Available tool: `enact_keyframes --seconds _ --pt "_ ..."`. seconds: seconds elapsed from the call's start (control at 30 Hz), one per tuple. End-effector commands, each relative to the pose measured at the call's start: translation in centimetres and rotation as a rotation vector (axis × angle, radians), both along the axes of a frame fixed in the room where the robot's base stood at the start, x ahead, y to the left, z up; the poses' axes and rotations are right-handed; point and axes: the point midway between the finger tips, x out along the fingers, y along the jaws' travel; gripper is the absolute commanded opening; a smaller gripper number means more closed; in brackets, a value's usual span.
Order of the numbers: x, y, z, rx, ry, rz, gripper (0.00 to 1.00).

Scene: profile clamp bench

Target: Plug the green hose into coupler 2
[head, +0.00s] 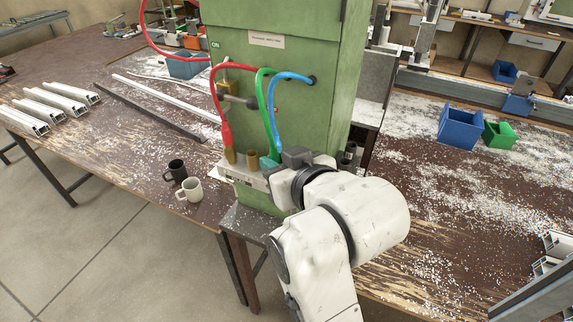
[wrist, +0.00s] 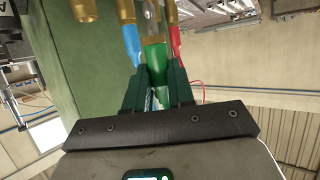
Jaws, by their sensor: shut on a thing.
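The green hose (head: 261,90) arches out of the green machine and comes down to my gripper (head: 269,161). In the wrist view, the green fingers of my gripper (wrist: 155,92) are shut on the green hose's plug (wrist: 153,60), which points toward the brass couplers. A brass coupler (head: 252,160) stands on the pale coupler block (head: 230,171), between the red hose's end and my gripper. No coupler number is readable, so I cannot tell which is coupler 2. Whether the green plug touches or sits in a coupler is unclear.
The red hose (head: 217,100) ends at the block's left coupler. The blue hose (head: 272,110) runs close beside the green one; its end (wrist: 131,42) shows beside the green plug. A black mug (head: 175,171) and white mug (head: 189,190) stand left of the block.

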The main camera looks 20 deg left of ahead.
Motion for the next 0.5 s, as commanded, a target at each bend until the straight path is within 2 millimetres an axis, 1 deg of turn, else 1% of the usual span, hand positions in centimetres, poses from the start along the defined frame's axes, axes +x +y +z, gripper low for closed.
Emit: enact_keyframes --seconds 0.5 --pt "0.1 2.8 0.1 0.000 -0.001 0.000 0.00"
